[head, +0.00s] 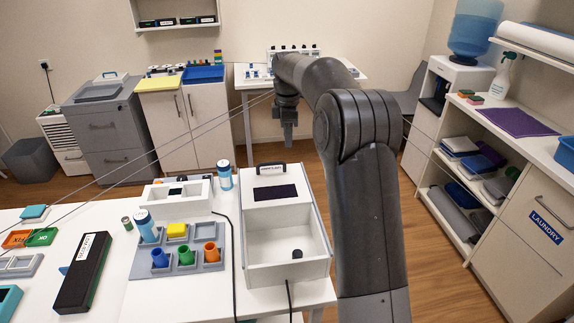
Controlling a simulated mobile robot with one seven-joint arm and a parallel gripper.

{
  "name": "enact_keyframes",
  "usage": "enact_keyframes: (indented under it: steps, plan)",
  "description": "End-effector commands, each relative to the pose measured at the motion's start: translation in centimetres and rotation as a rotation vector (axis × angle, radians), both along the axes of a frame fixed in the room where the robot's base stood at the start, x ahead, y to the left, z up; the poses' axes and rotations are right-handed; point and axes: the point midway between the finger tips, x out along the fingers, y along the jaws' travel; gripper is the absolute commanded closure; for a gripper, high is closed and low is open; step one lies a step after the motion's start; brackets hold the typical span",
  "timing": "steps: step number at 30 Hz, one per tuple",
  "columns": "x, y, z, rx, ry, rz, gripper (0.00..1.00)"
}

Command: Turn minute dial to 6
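No dial marked with minutes can be made out in the head view.
A grey tray (197,268) with blue, green and orange cups stands left of the box. A black case (83,272), blue-capped containers and cables lie on the table. A laundry shelf (538,222) stands right, grey and white cabinets behind. Open floor lies between.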

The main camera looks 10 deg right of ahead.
Motion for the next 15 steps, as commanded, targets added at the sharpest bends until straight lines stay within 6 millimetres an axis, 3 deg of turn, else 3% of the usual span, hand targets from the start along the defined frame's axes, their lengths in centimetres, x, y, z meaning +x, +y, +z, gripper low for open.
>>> enact_keyframes:
  steps: [6,11,15]
  plan:
    - [1.9,-0.1,-2.3,0.004,0.027,0.081,0.62]
    - [2.1,-0.1,-3.6,0.005,0.031,0.089,0.62]
    - [2.0,-0.1,-6.0,0.005,0.033,0.088,0.62]
